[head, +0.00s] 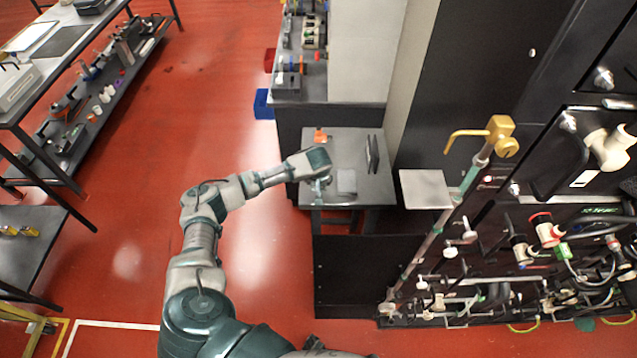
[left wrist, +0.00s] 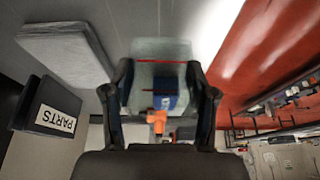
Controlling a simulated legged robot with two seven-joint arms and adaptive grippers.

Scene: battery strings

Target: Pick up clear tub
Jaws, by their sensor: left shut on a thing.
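The clear tub (left wrist: 160,50), pale and see-through with a red line across it, sits between the two fingers of my left gripper (left wrist: 160,100) in the left wrist view. The fingers are shut on its sides. I cannot tell whether the tub touches the table. My right gripper is not in view.
A grey slab (left wrist: 65,50) and a black box marked PARTS (left wrist: 50,108) lie beside the tub. An orange item (head: 320,135) stands at the table's back. A black rack with pipes (head: 530,250) is at right. Red floor (head: 130,200) is open at left.

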